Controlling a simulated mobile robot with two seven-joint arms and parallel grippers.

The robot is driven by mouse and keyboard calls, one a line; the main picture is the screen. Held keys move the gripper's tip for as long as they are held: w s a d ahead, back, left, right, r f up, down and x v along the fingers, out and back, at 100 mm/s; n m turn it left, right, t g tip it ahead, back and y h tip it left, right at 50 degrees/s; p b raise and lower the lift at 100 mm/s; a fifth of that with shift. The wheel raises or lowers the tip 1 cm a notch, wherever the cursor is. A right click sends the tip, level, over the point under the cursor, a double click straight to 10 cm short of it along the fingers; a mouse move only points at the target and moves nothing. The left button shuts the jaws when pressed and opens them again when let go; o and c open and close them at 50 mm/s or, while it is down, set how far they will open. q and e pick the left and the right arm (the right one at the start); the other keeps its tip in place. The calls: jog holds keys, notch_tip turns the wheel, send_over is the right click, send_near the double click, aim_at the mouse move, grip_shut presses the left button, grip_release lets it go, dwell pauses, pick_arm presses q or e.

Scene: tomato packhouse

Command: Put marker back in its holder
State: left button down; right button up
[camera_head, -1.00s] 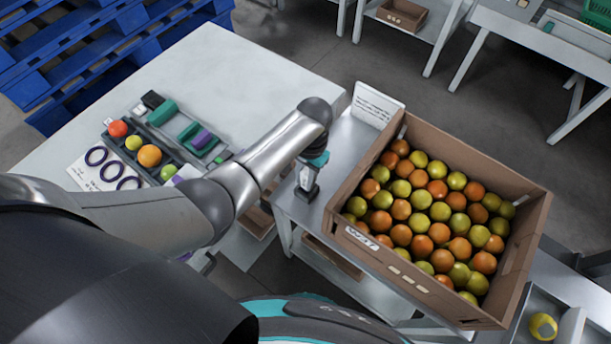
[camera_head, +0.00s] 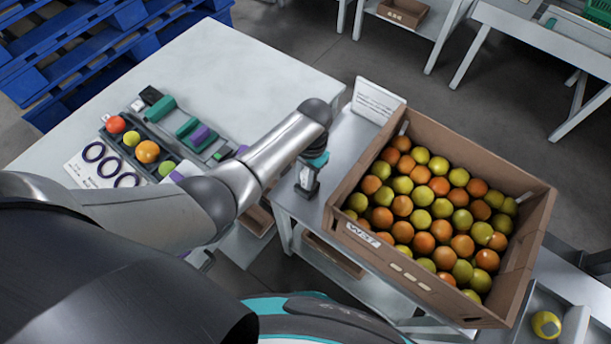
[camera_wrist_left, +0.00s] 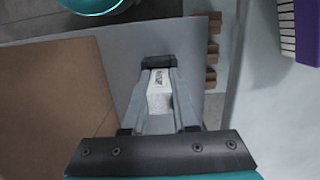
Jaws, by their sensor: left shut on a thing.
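My left gripper (camera_head: 308,178) points down over the near left part of the grey table beside the crate. In the left wrist view its fingers (camera_wrist_left: 158,82) are shut on a white piece with dark print (camera_wrist_left: 159,98), which I take for the marker. A small dark block (camera_wrist_left: 160,62) shows at the fingertips; it may be the holder. The block also shows below the gripper in the head view (camera_head: 306,192). I cannot tell whether the marker is seated in it. My right gripper is not in view.
A cardboard crate (camera_head: 362,236) full of orange and yellow-green tomatoes stands close right of the gripper. A white sign (camera_head: 377,101) stands behind it. A pale table (camera_head: 240,70) at left carries a grey tray (camera_head: 153,133) with coloured fruit and a ring card (camera_head: 88,172).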

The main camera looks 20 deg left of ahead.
pick_arm(q)
jog(key=c, duration=0.6)
grip_release()
jog(key=c, duration=0.3)
notch_tip(320, 180, up, 7)
jog(key=p, duration=0.8)
dwell(0.4)
